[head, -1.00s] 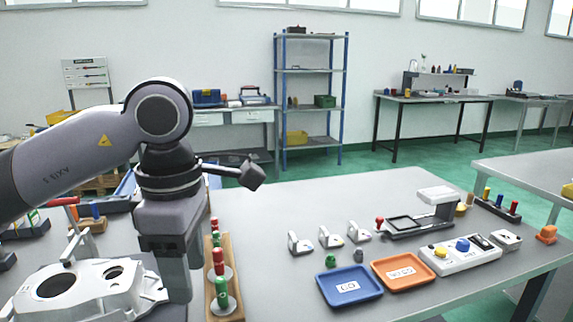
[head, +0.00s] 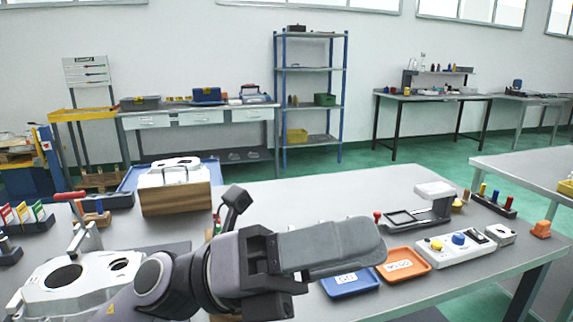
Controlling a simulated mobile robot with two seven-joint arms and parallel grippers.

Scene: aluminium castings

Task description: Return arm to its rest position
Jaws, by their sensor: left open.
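My left arm (head: 180,280) comes in from the lower left and lies low across the front of the table (head: 300,195). My left gripper (head: 372,250) points to the right above the table, seen from the side, with one broad grey finger nearly covering the other. It is open, and I see nothing held in it. It hides the small castings and part of the blue tray (head: 352,284) behind it. My right gripper is not in view.
A large white casting (head: 55,292) with a red-handled clamp (head: 70,196) is at the lower left. A wooden block with a casting (head: 175,196) stands behind my arm. An orange tray (head: 404,265), a button box (head: 462,252) and a gauge stand (head: 432,205) are at right.

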